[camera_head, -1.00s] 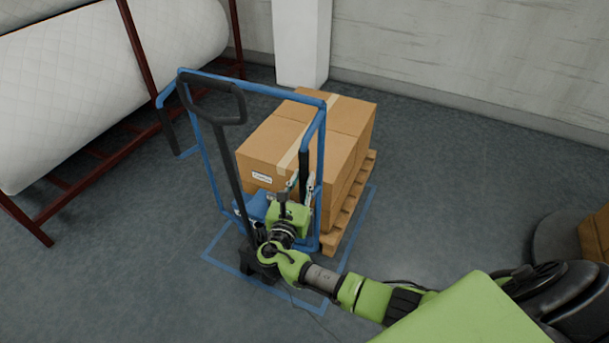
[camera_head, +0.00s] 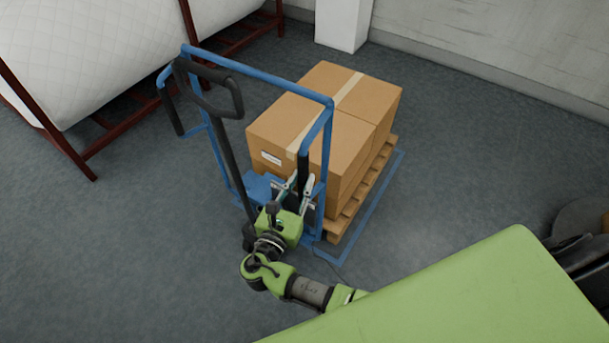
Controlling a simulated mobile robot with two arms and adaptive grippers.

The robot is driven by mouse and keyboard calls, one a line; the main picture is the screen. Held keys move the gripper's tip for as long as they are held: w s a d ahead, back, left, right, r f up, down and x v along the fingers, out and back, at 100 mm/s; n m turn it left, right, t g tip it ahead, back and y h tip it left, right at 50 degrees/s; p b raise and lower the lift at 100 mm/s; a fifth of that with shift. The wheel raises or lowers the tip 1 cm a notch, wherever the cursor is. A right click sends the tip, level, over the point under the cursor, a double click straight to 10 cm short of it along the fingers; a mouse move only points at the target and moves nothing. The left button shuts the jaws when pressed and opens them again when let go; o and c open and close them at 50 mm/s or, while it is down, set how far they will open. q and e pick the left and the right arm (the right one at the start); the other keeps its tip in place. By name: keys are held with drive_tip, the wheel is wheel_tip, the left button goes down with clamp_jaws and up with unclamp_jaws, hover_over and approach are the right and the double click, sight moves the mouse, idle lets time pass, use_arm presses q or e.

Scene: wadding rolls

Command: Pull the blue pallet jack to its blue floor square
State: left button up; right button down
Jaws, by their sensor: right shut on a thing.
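The blue pallet jack (camera_head: 257,78) stands upright with its blue tube frame and black tow handle (camera_head: 207,88) facing me. It carries a wooden pallet (camera_head: 370,189) with cardboard boxes (camera_head: 285,122). The blue floor square (camera_head: 377,205) shows as an outline along the pallet's right side, with its near right corner just in front. The rest is hidden by the load, jack and arm. My right gripper (camera_head: 298,187) is shut on the jack's frame at its right side, near the lower end of the black grip. My left gripper is out of view.
White quilted rolls (camera_head: 120,50) lie on a dark red rack (camera_head: 120,140) at the upper left. A white pillar (camera_head: 341,22) and grey wall (camera_head: 500,45) stand behind. The floor at left and right of the jack is clear. A dark round object (camera_head: 580,218) shows at the right edge.

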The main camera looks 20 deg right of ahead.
drive_tip(key=shift+w+d+r, duration=0.2)
drive_tip(key=shift+w+d, duration=0.25)
drive_tip(key=shift+w+d+r, duration=0.15)
drive_tip(key=shift+w+d, duration=0.25)
drive_tip(key=shift+d, duration=0.05)
drive_tip(key=c, duration=2)
unclamp_jaws()
drive_tip(key=shift+w, duration=0.1)
drive_tip(key=shift+o, duration=0.9)
drive_tip(key=shift+a+f, duration=0.1)
drive_tip(key=shift+a, duration=0.05)
drive_tip(key=shift+s+a, duration=0.25)
drive_tip(key=shift+s, duration=0.05)
drive_tip(key=shift+s+a+f, duration=0.15)
drive_tip(key=shift+s+a, duration=0.15)
drive_tip(key=shift+s, duration=0.05)
drive_tip(key=v, duration=1.1)
drive_tip(key=shift+a, duration=0.15)
